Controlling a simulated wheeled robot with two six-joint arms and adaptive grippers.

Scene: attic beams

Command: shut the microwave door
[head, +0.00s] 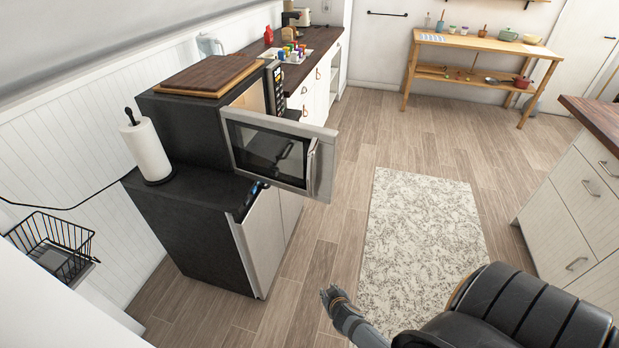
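The microwave (186,123) is a dark box on a low dark-topped cabinet at left centre. Its door (270,150) stands wide open, swung out toward the right over the floor side of the cabinet. The door has a dark window, a pale frame and a vertical handle (312,160) near its free edge. My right gripper (328,293) is low in the view, over the floor, below and well apart from the door. Its fingers are small here, and I cannot tell whether they are open. My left gripper is not in view.
A wooden board (207,76) lies on the microwave. A paper towel roll (147,150) stands left of it. A small dark item with a blue spot (257,187) shows below the door. A patterned rug (425,235) covers clear floor. A drawer unit (575,205) stands at right.

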